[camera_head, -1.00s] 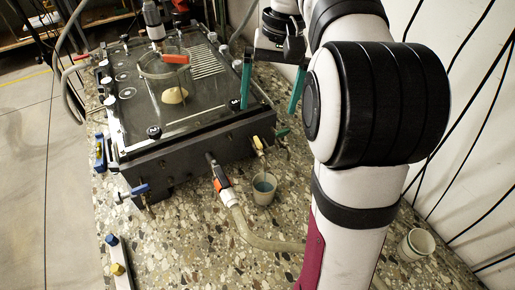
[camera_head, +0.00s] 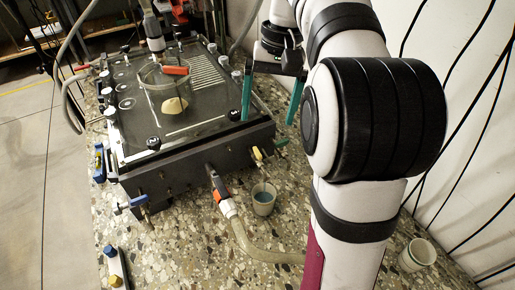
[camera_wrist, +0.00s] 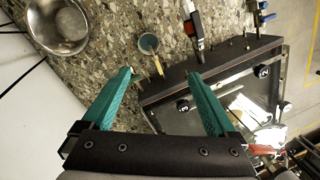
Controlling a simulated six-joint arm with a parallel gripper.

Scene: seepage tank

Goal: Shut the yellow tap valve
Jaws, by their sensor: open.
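The yellow tap valve (camera_head: 257,155) is on the front side of the dark tank (camera_head: 190,167), near its right corner, above a small cup of bluish liquid (camera_head: 263,202). In the wrist view, the yellow tap (camera_wrist: 159,67) shows as a small elongated shape between the tank and the cup (camera_wrist: 148,43). Its exact handle angle is hard to tell. My gripper (camera_head: 270,112) is open and empty, with two teal fingers hanging above the tank's right front corner. In the wrist view, the fingertips (camera_wrist: 161,73) lie on either side of the yellow tap in the picture, apart from it.
A green-handled tap (camera_head: 281,143) is close to the yellow one. An orange-and-black hose fitting (camera_head: 219,190) and a blue-handled tap (camera_head: 133,203) are farther left.

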